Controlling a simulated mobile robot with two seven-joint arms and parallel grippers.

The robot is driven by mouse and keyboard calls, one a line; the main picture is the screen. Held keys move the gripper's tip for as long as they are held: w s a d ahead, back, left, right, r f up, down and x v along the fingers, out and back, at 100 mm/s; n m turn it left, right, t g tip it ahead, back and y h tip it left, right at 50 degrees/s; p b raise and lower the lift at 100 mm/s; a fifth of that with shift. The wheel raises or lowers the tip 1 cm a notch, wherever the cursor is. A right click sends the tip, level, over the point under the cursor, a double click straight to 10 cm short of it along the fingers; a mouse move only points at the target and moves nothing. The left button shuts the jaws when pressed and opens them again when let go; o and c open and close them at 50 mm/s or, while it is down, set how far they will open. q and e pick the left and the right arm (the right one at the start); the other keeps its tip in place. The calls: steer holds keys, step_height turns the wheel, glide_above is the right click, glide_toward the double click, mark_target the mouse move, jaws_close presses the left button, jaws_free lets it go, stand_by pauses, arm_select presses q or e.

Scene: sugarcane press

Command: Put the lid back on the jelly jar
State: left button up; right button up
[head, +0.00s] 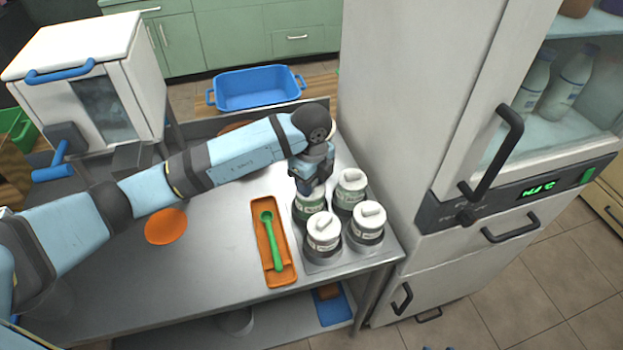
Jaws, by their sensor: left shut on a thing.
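The back-left one, a jelly jar with a green label (309,208), is partly hidden under my left gripper (306,188). The gripper points down at the top of this jar and is shut on its lid, which is mostly hidden by the fingers. I cannot tell whether the lid is seated on the rim. The other jars (323,232), (350,188), (367,222) have their lids on. My right gripper is not in view.
An orange tray (256,212) with a green spoon (271,240) lies left of the jars. An orange disc (166,226) lies further left. A tall white fridge (400,90) stands close on the right. A blue tub (257,88) is behind the table.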

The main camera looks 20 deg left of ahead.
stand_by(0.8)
arm_select(q)
steer(key=o, duration=1.4)
steer(key=shift+o, duration=0.2)
